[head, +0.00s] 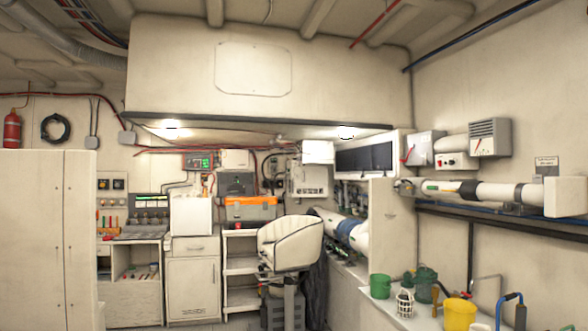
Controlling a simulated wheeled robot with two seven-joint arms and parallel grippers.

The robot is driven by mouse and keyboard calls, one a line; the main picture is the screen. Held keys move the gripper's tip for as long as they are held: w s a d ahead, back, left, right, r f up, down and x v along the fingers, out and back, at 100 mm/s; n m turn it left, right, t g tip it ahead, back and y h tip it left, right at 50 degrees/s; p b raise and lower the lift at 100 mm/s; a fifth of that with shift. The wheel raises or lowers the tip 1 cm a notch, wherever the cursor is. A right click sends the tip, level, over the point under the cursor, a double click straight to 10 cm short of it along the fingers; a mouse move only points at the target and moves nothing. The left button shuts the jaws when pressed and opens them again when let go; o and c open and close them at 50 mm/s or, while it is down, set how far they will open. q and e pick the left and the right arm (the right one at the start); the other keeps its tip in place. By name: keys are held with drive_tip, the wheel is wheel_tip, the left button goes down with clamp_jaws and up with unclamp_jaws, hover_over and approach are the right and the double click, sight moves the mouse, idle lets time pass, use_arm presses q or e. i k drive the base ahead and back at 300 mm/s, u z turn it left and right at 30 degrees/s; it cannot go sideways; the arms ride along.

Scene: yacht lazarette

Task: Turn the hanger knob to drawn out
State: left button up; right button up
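I cannot pick out a hanger knob for certain in the head view. Red levers or pointers show on a white wall box (419,147) and on a grey louvred box (490,138) at the upper right, but I cannot tell whether either is the hanger knob. Neither of my grippers is in view.
A tall pale cabinet (32,235) stands close at the left. A white padded seat (291,243) stands in the middle, before shelves holding an orange-topped toolbox (250,208). A green container (379,286) and yellow bucket (459,314) sit on a ledge at the right.

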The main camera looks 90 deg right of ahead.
sight(506, 208)
drive_tip(key=u, duration=3.65)
drive_tip(key=k, duration=1.7)
drive_tip(key=u, duration=0.6)
